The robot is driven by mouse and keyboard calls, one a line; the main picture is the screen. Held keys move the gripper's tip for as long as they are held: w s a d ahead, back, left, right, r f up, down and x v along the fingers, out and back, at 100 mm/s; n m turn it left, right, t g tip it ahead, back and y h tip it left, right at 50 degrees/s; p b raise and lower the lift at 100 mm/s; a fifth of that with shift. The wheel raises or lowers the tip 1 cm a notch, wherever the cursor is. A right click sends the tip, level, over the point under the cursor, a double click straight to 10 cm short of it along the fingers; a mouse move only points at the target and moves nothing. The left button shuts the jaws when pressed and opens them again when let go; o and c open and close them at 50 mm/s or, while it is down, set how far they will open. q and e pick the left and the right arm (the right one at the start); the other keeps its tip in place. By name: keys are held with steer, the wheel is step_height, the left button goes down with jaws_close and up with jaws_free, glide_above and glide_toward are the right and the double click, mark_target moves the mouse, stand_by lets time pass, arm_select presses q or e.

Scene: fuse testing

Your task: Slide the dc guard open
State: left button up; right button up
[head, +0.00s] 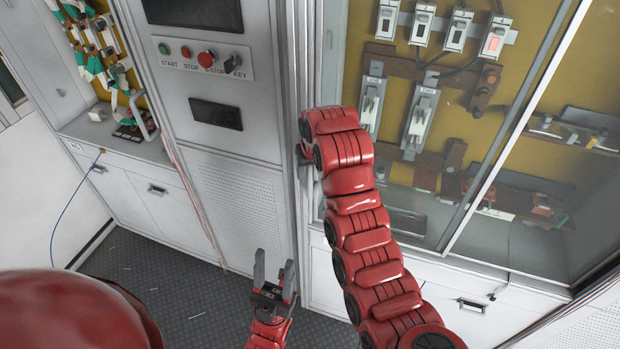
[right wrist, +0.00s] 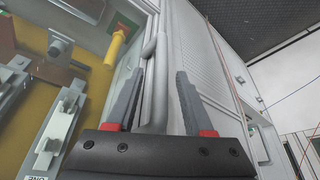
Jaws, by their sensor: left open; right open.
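The dc guard appears to be the glass sliding front (head: 402,190) over the mustard-backed compartment on the right in the head view. Its panels span the opening, with an upright frame edge between them. A pale upright bar handle (right wrist: 156,88) shows in the right wrist view, beside the compartment's edge. My right gripper (right wrist: 161,78) is open, with its fingers on either side of the handle; contact cannot be told. In the head view my right arm covers most of that gripper. My left gripper (head: 275,262) is open and empty, low in front of the cabinet.
Behind the glass are switches (head: 423,25) and fuse holders (head: 420,115). Left of it stands a control panel with START, STOP and E-STOP buttons (head: 206,58). An open bay with cables (head: 105,70) is at far left. The dark floor (head: 200,300) is clear.

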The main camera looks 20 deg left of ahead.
steer(key=shift+p+x, duration=0.35)
steer(key=shift+x, duration=0.7)
jaws_close()
stand_by(0.7)
